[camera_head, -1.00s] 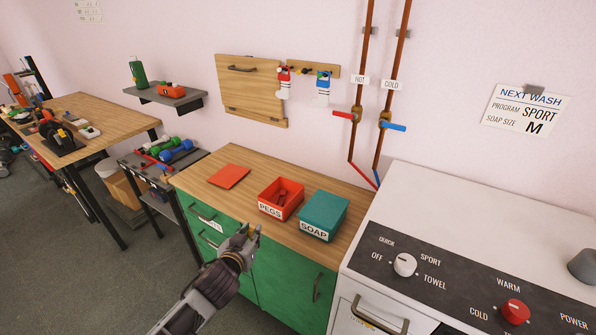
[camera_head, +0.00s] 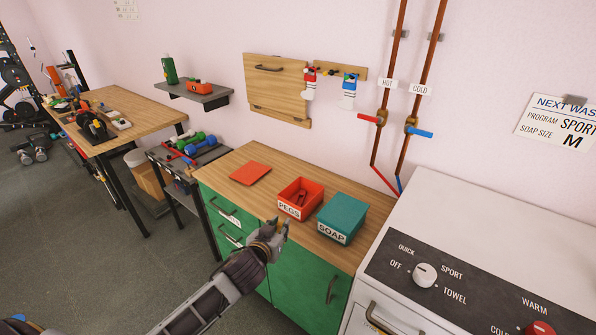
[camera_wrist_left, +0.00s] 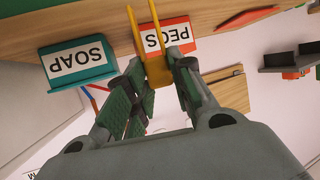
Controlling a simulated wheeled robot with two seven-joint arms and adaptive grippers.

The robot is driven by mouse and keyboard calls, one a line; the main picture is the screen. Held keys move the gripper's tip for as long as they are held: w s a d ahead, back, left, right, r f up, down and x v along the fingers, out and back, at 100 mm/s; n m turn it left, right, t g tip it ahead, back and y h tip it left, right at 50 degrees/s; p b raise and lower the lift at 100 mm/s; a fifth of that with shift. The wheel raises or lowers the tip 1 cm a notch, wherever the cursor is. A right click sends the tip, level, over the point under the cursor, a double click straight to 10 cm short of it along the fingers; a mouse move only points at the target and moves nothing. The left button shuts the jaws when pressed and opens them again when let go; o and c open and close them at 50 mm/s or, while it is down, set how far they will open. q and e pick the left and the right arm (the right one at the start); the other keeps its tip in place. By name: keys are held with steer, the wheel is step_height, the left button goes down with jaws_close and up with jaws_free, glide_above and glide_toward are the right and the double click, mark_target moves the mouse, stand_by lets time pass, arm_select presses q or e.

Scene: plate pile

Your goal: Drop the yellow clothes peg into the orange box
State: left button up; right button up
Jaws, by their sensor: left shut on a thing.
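The orange box (camera_head: 308,206) labelled PEGS stands open on the wooden counter, with red pegs inside; it also shows in the left wrist view (camera_wrist_left: 177,33). My left gripper (camera_head: 275,229) is in front of the counter, just below the box in the head view. In the left wrist view the gripper (camera_wrist_left: 155,78) is shut on the yellow clothes peg (camera_wrist_left: 153,45), whose prongs stick out past the fingertips and overlap the box's label. The peg cannot be made out in the head view. My right gripper is out of view.
A teal SOAP box (camera_head: 346,216) stands right beside the orange box. A flat orange lid (camera_head: 250,173) lies to the left on the counter (camera_head: 240,157). A white washing machine (camera_head: 470,225) with knobs stands at the right.

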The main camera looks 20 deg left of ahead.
arm_select(q)
steer(key=w+r+p, duration=0.4)
steer(key=w+r, duration=0.2)
steer(key=r, duration=0.3)
steer(key=w+r+p, duration=0.3)
steer(key=w+r, duration=0.3)
steer(key=r, duration=0.2)
steer(key=w+f+m+g+h+p, duration=0.1)
steer(key=w+f+m+h+p, duration=0.1)
steer(key=w+f, duration=0.4)
step_height(320, 180, down, 3)
steer(key=shift+w+r+m+h+p, duration=0.1)
steer(key=shift+w+m+h+p, duration=0.3)
steer(key=shift+m+h, duration=0.65)
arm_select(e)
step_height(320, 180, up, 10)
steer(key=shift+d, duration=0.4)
arm_select(q)
steer(key=shift+d+h, duration=0.1)
steer(key=shift+h, duration=0.15)
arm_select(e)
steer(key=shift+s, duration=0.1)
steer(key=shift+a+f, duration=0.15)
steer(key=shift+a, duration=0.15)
arm_select(q)
steer(key=shift+f, duration=0.2)
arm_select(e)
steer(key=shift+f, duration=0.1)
